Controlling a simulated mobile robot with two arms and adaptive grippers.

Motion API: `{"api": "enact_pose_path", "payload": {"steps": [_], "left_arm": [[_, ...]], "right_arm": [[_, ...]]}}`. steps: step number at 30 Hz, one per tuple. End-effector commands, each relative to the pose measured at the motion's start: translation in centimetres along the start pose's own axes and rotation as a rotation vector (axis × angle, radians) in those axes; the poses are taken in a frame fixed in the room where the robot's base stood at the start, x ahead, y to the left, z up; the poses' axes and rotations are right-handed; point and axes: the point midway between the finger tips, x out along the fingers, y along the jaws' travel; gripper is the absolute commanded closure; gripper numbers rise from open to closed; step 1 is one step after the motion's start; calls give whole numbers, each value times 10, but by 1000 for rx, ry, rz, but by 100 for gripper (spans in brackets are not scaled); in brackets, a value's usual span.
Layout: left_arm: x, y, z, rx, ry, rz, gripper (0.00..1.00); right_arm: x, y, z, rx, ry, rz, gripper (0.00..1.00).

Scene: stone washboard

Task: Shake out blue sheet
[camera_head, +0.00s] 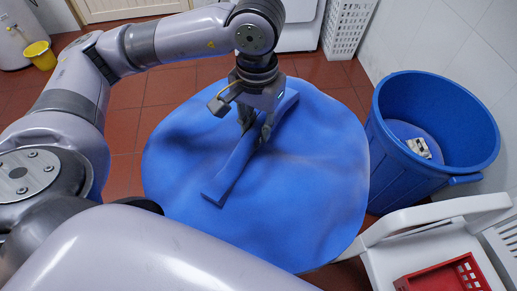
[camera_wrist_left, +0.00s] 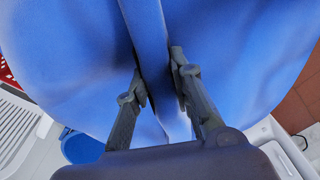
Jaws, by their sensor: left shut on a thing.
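The blue sheet (camera_head: 300,165) is spread out wide in the head view, with soft ripples and a raised fold running through its middle. My left gripper (camera_head: 248,125) comes down over the sheet's upper middle and is shut on the fold. In the left wrist view the two fingers (camera_wrist_left: 158,85) pinch a narrow strip of the blue sheet (camera_wrist_left: 75,65) between them, and the cloth fills most of the picture. My right gripper is in neither view.
A large blue tub (camera_head: 385,150) with a small pale object (camera_head: 419,147) inside stands at the right. A white chair-like piece (camera_head: 440,215) with a red basket (camera_head: 445,277) is at lower right. A yellow bucket (camera_head: 40,55) and white basket (camera_head: 347,28) stand farther back on red tiles (camera_head: 125,120).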

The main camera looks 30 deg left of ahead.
Motion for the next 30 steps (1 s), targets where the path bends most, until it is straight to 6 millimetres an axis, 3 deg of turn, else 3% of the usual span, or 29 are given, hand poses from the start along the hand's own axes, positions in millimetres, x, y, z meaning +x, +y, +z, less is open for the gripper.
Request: {"api": "enact_pose_path", "payload": {"steps": [9, 15, 23, 30], "left_arm": [[-82, 0, -1, 0, 9, 2, 100], [-106, 0, -1, -1, 6, 1, 100], [-69, 0, 1, 0, -3, 2, 100], [-4, -1, 1, -1, -3, -1, 100]], "right_arm": [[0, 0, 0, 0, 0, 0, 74], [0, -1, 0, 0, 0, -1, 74], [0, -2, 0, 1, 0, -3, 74], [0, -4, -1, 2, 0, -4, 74]]}}
